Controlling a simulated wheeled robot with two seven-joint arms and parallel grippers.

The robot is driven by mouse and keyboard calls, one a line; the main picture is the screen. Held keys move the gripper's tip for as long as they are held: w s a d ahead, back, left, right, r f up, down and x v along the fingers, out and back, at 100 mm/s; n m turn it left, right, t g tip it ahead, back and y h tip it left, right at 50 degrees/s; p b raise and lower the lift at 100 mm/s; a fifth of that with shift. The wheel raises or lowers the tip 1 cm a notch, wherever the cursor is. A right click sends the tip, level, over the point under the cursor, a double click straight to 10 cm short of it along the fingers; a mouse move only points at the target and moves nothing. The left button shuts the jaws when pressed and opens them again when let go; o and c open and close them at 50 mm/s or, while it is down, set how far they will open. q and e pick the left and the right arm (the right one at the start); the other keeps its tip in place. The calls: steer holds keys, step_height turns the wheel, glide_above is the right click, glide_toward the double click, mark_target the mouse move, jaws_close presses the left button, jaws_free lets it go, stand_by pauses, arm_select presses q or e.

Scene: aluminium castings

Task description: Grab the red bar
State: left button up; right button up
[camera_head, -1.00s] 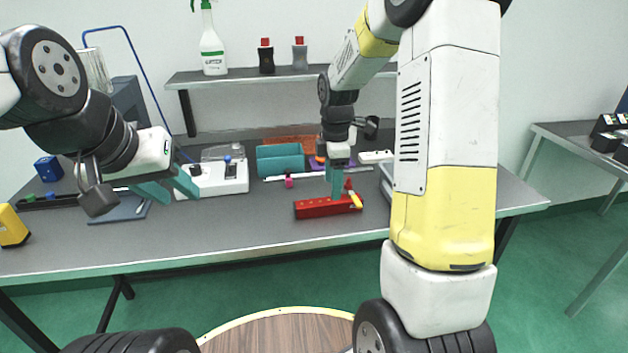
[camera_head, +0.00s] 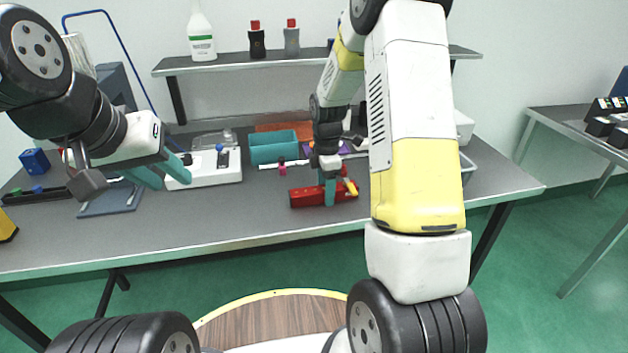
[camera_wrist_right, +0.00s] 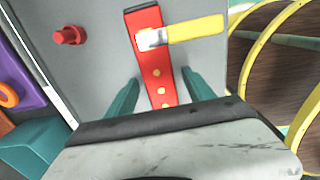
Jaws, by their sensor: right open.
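The red bar (camera_head: 308,196) lies on the grey table near its front edge, under my right gripper in the head view. In the right wrist view the red bar (camera_wrist_right: 151,67) runs between the two open teal fingers of my right gripper (camera_wrist_right: 160,95), with a gap on each side. A yellow-handled tool (camera_wrist_right: 195,28) with a metal end lies across the bar. My right gripper (camera_head: 328,188) points down, its fingers hiding part of the bar. My left gripper (camera_head: 166,172) is open and empty above the left part of the table.
A teal bin (camera_head: 280,148) and a white device (camera_head: 215,168) stand behind the bar. A small red knob-shaped part (camera_wrist_right: 69,35) lies beside it. A shelf (camera_head: 230,64) with bottles is at the back. The table front is clear.

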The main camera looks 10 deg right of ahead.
jaws_close()
steer(key=shift+r, duration=0.1)
